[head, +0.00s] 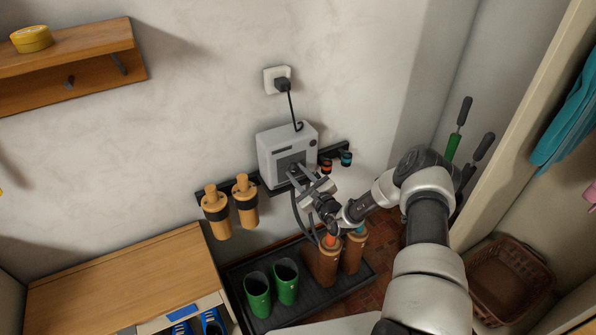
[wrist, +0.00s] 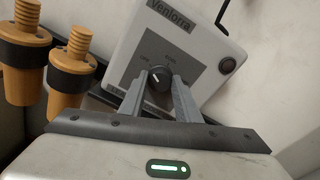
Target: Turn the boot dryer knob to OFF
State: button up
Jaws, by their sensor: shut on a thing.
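The boot dryer (head: 284,148) is a white box on the wall, and it fills the upper middle of the wrist view (wrist: 196,36). Its dark knob (wrist: 158,80) sits on a grey dial panel with a pale pointer mark. My gripper (wrist: 159,88) is shut on the knob, one finger on each side. In the head view my gripper (head: 300,180) is at the dryer's lower front and hides the knob there.
Two orange-tan boot forms (head: 245,195) hang left of the dryer. Green boots (head: 286,281) and brown boots (head: 322,262) stand on a dark tray (head: 235,285) below. A plug (head: 282,84) sits in the wall socket above. A round button (wrist: 227,65) is right of the dial.

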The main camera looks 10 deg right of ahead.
jog(key=shift+f+n+p, duration=0.1)
jog(key=shift+n+p, duration=0.2)
jog(key=shift+n, duration=0.5)
jog(key=o, duration=1)
jog(key=shift+o, duration=0.2)
jog(key=shift+s, duration=0.1)
jog(key=p+v, duration=0.2)
jog(key=v, duration=1.5)
jog(key=shift+s+p, duration=0.2)
jog(key=shift+p, duration=0.1)
